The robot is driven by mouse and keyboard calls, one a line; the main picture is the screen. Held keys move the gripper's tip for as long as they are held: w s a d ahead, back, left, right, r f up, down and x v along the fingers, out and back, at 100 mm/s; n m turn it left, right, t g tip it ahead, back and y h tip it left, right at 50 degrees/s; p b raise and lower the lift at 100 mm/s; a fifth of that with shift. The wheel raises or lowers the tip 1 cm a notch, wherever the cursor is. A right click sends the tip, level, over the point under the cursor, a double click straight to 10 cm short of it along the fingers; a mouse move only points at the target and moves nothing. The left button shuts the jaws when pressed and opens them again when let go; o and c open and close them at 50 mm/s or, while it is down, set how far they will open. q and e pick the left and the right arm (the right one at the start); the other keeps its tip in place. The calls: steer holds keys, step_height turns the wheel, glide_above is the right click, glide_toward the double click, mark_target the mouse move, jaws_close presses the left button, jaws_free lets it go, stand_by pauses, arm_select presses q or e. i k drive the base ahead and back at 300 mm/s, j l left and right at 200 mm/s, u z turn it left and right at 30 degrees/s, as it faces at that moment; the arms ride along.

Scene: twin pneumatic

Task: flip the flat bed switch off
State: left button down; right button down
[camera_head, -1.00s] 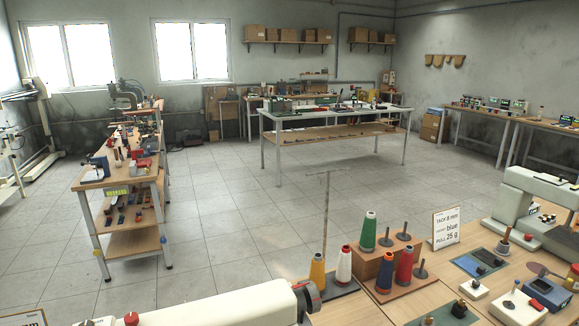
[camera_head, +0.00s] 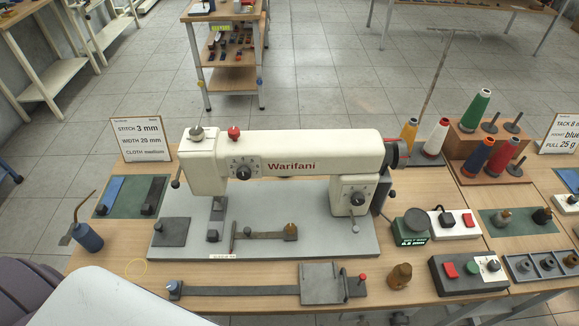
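The white flat bed sewing machine labelled Warifani (camera_head: 310,146) stands on a grey bed plate (camera_head: 290,200) in the middle of the table. A dark grey box (camera_head: 467,275) lies at the table's front right, with a red button (camera_head: 450,269), a green button (camera_head: 472,267) and a white plate with a small dark knob. A smaller white box (camera_head: 440,231) behind it carries a red rocker or button (camera_head: 467,219) and a dark plug-like part. I cannot tell from the frames which one is the flat bed switch, or its on or off state. Neither gripper is in view.
A brass weight (camera_head: 400,276) and a slide gauge (camera_head: 320,284) lie in front of the machine. A green scale (camera_head: 411,227) stands behind the dark box. A blue oil can (camera_head: 86,236) is at the left. Thread cones (camera_head: 477,109) stand at the back right.

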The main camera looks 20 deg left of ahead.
mark_target(451, 271)
steer(key=z, duration=1.05)
